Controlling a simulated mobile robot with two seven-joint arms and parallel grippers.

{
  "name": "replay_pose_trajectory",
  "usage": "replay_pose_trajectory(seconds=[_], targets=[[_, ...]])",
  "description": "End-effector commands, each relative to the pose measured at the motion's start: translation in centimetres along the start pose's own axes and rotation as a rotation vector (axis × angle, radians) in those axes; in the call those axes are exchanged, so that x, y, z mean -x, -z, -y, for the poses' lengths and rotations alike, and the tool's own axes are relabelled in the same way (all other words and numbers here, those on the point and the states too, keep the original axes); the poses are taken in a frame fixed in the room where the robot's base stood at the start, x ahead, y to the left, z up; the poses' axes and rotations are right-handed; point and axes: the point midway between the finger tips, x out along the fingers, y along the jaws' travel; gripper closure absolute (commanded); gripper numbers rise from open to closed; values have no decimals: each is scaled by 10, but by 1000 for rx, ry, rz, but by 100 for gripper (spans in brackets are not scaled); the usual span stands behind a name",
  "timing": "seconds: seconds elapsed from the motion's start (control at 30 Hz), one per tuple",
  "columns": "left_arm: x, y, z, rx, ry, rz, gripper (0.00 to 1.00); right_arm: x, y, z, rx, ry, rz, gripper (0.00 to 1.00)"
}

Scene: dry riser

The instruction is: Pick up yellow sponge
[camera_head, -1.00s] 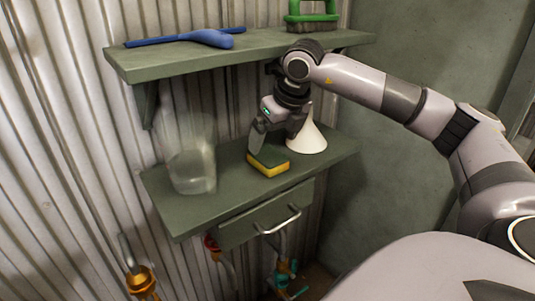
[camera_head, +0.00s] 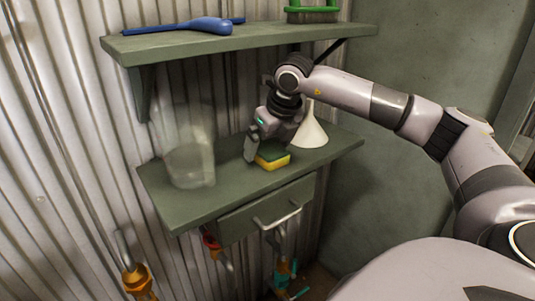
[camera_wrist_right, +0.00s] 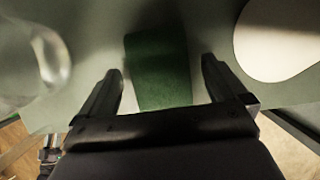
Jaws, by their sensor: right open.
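The yellow sponge (camera_head: 272,161) with a dark green top lies on the lower shelf (camera_head: 215,204), between the clear container and the white funnel. In the right wrist view its green top (camera_wrist_right: 160,66) shows between the two fingers. My right gripper (camera_head: 262,152) is open, just above and around the sponge, one finger on each side. The wrist view shows a gap between each finger and the sponge (camera_wrist_right: 162,80). The far finger is hidden in the head view. My left gripper is not in view.
A clear container (camera_head: 188,150) stands left of the sponge, and a white funnel (camera_head: 311,131) stands close on the right. The upper shelf (camera_head: 160,50) holds a blue brush (camera_head: 205,25) and a green-handled brush (camera_head: 312,12). A drawer handle (camera_head: 277,220) sticks out below.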

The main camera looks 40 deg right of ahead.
Motion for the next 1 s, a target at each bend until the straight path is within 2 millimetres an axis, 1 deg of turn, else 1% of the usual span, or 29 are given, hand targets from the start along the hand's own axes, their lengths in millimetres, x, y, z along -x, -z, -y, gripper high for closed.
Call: replay_pose_trajectory(seconds=[0.2, 0.5, 0.53, 0.57, 0.6, 0.67, 0.7, 1.0], targets=[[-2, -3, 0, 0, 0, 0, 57, -4, 2, 0, 1, 1, -2, 1], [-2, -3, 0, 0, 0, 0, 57, -4, 2, 0, 1, 0, -1, 1], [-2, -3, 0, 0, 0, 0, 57, -4, 2, 0, 1, 0, -1, 4], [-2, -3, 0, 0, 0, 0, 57, -4, 2, 0, 1, 0, -1, 14], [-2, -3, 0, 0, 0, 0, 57, -4, 2, 0, 1, 0, -1, 27], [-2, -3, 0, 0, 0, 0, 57, -4, 2, 0, 1, 0, -1, 47], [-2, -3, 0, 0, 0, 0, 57, -4, 2, 0, 1, 0, -1, 60], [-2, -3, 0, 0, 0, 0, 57, -4, 2, 0, 0, 0, -1, 60]])
